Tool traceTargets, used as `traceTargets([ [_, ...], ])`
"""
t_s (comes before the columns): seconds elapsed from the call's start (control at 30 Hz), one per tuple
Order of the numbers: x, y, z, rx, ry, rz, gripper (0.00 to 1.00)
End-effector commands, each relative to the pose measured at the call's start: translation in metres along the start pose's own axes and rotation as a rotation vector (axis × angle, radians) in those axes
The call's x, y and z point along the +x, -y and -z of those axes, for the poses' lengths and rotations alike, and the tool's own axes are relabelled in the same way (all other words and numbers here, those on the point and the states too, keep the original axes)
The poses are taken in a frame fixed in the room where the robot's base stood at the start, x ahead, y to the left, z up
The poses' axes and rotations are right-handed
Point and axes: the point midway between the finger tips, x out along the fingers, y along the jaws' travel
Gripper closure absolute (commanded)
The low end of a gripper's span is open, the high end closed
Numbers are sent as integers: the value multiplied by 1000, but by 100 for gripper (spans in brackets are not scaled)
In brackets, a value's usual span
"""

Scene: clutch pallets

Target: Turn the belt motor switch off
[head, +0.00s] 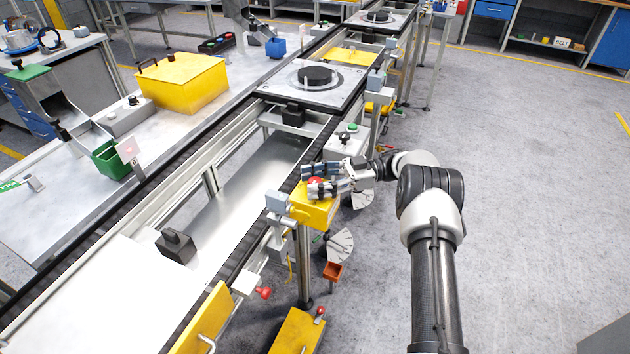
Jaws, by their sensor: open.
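A yellow box (313,211) is fixed at the near side of the conveyor, in the middle of the head view. A small red part (315,182) shows on its top. My gripper (310,179) is over this box, its fingers pointing left. The fingers are apart, one on the far side and one on the near side of the red part. I cannot tell whether they touch it. A grey control box (346,147) with a green button and a black knob stands just beyond. No readable label shows which control is the belt motor switch.
The conveyor carries a pallet (295,89) with a black disc. A grey sensor block (277,203) is close left of the yellow box. A red-handled part (263,293) sits lower on the frame. Open floor (540,200) lies to the right.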

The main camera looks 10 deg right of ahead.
Motion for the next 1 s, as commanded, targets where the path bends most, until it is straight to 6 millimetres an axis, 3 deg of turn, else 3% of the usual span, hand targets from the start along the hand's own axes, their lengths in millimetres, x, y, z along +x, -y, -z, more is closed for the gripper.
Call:
traceTargets([
  [0.2, 0, 0, 10, -2, 0, 0, 51],
  [0.5, 0, 0, 67, -3, 1, 0, 51],
  [0.7, 0, 0, 93, -2, 1, 0, 51],
  [1.0, 0, 0, 100, 1, -1, 0, 51],
])
